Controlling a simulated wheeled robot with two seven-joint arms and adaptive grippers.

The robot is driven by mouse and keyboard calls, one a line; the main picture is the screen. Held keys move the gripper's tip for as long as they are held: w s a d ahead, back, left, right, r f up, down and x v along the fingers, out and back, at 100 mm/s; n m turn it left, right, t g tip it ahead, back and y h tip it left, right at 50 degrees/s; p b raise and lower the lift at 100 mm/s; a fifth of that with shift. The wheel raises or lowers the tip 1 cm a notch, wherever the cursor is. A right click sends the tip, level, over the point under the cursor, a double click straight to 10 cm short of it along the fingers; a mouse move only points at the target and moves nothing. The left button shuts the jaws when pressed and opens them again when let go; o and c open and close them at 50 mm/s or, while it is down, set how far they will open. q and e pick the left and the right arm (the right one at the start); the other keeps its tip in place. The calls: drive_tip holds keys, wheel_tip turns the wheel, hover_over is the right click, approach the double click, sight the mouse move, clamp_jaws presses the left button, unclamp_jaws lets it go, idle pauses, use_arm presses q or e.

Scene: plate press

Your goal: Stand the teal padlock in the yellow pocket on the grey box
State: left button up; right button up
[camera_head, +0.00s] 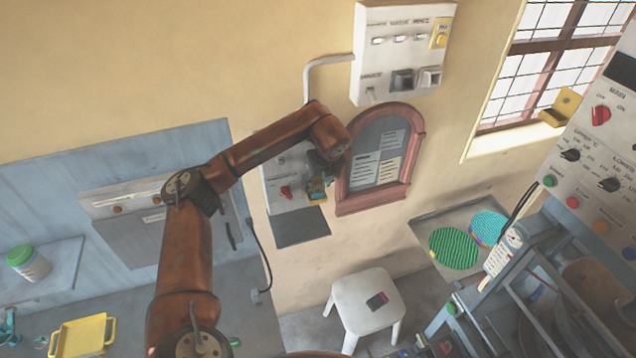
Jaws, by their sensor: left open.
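The grey box (284,172) is on the wall in the middle, with a red knob on its front. My left arm reaches across to it, and my left gripper (322,172) is open at the box's right side. The yellow pocket (318,198) shows just below the fingers. A small teal patch (316,185) shows at the pocket, right under the fingers; it looks like the teal padlock. The gripper covers part of it, so I cannot tell whether it stands fully in the pocket or touches the fingers. My right gripper is not in view.
A red-framed notice board (378,155) is close to the right of my gripper. A white switch box (405,50) hangs above. A white stool (366,305) stands below. A press with a control panel (590,175) is at the right. A yellow tray (82,335) lies at lower left.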

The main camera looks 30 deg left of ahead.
use_arm(q)
drive_tip(key=shift+r, duration=0.1)
drive_tip(key=b+v, duration=0.2)
drive_tip(key=v, duration=1)
drive_tip(key=shift+b, duration=0.4)
drive_tip(key=shift+w, duration=0.1)
